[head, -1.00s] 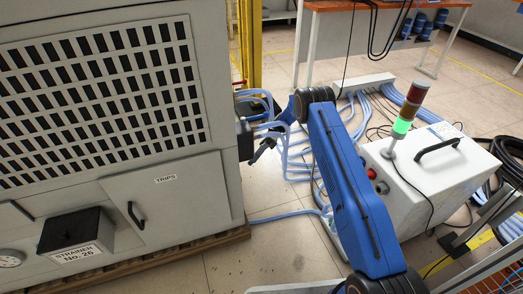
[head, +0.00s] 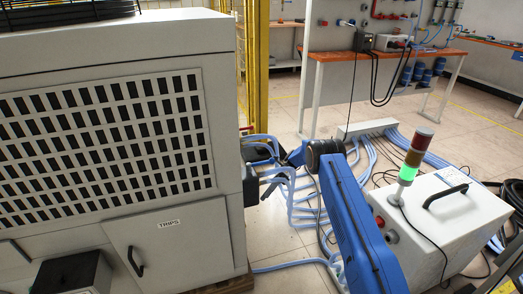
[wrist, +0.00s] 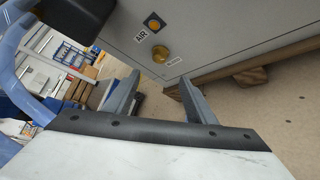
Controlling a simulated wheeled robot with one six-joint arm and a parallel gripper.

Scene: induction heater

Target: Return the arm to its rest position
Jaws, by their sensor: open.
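My blue arm (head: 352,222) reaches up and forward between the grey cabinet (head: 225,226) and the white box with the signal light. My gripper (wrist: 160,92) shows in the wrist view with its two grey fingers spread apart and nothing between them. Beyond the fingers is a grey panel (wrist: 215,28) with a yellow knob (wrist: 160,53) and a small orange button (wrist: 153,22) labelled AIR. The fingers look apart from the knob.
The white box (head: 440,222) with a lit green signal light (head: 408,173) stands close to the right of my arm. Light blue hoses (head: 290,200) run across the floor. A yellow post (head: 258,75) and an orange-topped bench (head: 385,55) stand behind.

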